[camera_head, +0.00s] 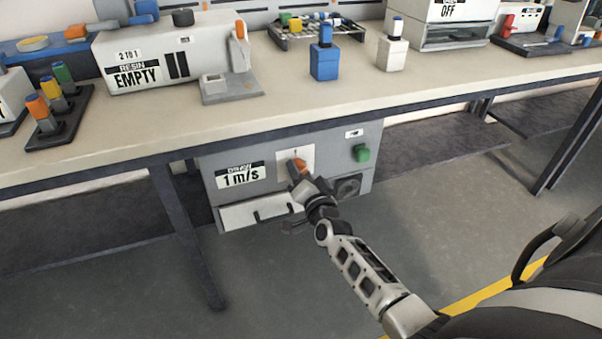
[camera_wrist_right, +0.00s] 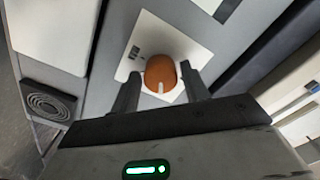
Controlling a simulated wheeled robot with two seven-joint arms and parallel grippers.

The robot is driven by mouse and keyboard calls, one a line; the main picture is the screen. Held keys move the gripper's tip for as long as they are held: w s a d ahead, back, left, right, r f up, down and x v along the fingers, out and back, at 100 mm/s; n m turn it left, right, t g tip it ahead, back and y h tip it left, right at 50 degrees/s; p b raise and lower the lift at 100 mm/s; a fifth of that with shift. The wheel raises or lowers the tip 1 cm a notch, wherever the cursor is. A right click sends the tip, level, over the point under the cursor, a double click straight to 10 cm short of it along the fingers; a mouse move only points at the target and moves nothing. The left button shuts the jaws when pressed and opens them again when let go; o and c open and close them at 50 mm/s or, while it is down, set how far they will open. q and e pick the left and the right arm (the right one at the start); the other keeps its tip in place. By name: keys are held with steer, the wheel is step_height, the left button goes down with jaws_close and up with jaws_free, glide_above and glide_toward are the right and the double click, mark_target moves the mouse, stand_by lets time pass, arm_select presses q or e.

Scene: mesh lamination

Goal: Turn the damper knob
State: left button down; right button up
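The orange damper knob (camera_head: 299,167) is on a white plate on the front of a grey box under the bench. In the right wrist view the knob (camera_wrist_right: 160,74) shows a pale pointer mark on its lower part. My right gripper (camera_head: 296,178) is at the knob. In the right wrist view its two fingers (camera_wrist_right: 160,88) are apart, one on each side of the knob's lower part, with small gaps visible. Part of the knob is hidden by the gripper in the head view. My left gripper is not in view.
The grey box (camera_head: 290,185) carries a "1 m/s" display (camera_head: 241,175), a green knob (camera_head: 361,153), a round vent (camera_head: 348,187) and a drawer with a dark handle (camera_head: 273,214). The bench top (camera_head: 300,95) overhangs it. A bench leg (camera_head: 188,235) stands to the left.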

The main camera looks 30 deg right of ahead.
steer(key=shift+o, duration=0.6)
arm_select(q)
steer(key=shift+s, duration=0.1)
arm_select(e)
steer(key=shift+s, duration=0.1)
arm_select(q)
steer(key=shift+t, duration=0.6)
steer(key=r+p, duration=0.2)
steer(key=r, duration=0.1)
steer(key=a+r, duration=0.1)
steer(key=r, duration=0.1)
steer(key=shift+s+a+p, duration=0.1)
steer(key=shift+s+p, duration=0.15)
steer(key=shift+p, duration=0.15)
arm_select(e)
steer(key=v, duration=1.6)
steer(key=shift+a, duration=0.15)
